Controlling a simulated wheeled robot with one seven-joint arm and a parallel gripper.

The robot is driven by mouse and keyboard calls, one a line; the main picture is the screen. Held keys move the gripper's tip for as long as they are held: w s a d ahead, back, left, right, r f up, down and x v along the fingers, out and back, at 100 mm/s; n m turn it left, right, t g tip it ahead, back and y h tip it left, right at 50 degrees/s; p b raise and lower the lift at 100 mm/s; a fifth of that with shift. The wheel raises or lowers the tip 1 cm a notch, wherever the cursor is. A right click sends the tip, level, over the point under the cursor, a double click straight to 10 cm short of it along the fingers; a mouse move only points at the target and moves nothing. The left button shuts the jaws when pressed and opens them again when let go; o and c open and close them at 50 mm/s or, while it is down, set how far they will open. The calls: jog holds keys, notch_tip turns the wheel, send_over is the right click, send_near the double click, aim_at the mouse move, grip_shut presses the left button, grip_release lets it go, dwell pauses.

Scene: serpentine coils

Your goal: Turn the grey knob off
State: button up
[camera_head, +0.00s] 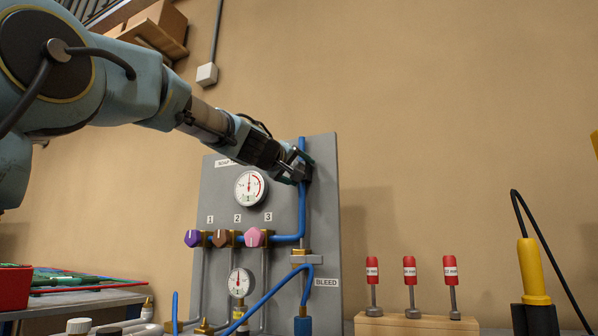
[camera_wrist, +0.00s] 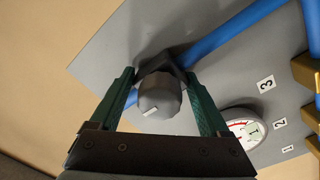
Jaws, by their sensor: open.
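The grey knob (camera_wrist: 160,94) sits between the two green fingers of my gripper (camera_wrist: 159,72) in the wrist view. It is a dark grey, faceted knob with a short white mark at its lower edge, set at a slant in the picture. The fingers stand apart on either side of it, with gaps visible. In the head view my gripper (camera_head: 300,170) is at the upper right of the grey panel (camera_head: 324,230) and hides most of the knob there.
Purple (camera_head: 194,238), brown (camera_head: 222,238) and pink (camera_head: 254,237) knobs sit lower on the panel, below a gauge (camera_head: 250,187). A blue pipe (camera_head: 302,215) runs down from near my gripper. Red-handled tools (camera_head: 410,270) stand in a wooden block at right.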

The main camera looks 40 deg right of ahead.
jog(key=b+v, duration=0.4)
jog(key=v, duration=0.6)
jog(key=shift+s+a, duration=0.2)
jog(key=shift+a, duration=0.15)
jog(key=shift+a, duration=0.1)
